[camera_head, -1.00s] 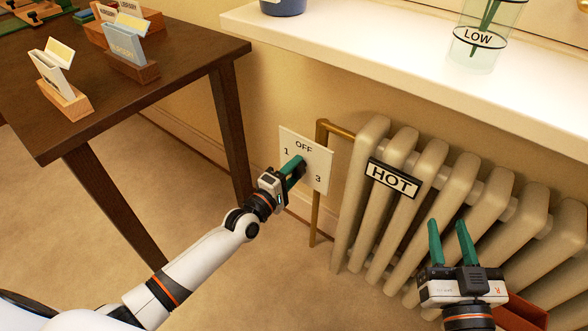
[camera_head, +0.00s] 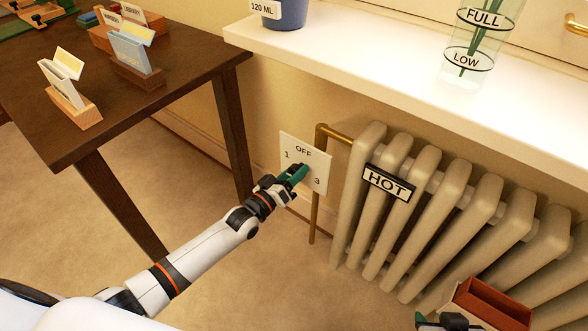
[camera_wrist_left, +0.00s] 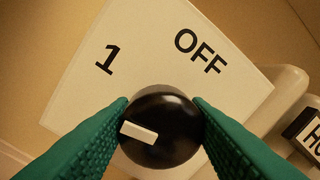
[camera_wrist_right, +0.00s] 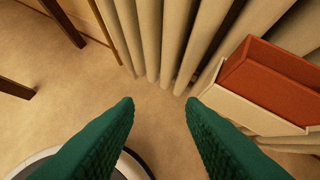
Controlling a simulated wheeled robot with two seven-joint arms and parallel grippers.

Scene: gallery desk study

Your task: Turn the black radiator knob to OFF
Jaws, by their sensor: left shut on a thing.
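The black knob (camera_wrist_left: 175,108) sits on a white dial plate (camera_head: 318,160) beside the radiator. Its plate reads 1, OFF and 3 in the head view. In the left wrist view the knob's white mark points left, below the 1 and away from OFF. My left gripper (camera_head: 300,172) is shut on the knob, one green finger on each side; it also shows in the left wrist view (camera_wrist_left: 160,115). It hides most of the knob in the head view. My right gripper (camera_wrist_right: 158,108) is open and empty, low in front of the radiator.
The radiator (camera_head: 455,205) carries a HOT sign (camera_head: 388,182). A brass pipe (camera_head: 318,190) stands beside the plate. A red box (camera_wrist_right: 270,88) is near my right gripper. A white sill (camera_head: 400,60) overhangs the radiator. A dark table (camera_head: 150,105) stands at left.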

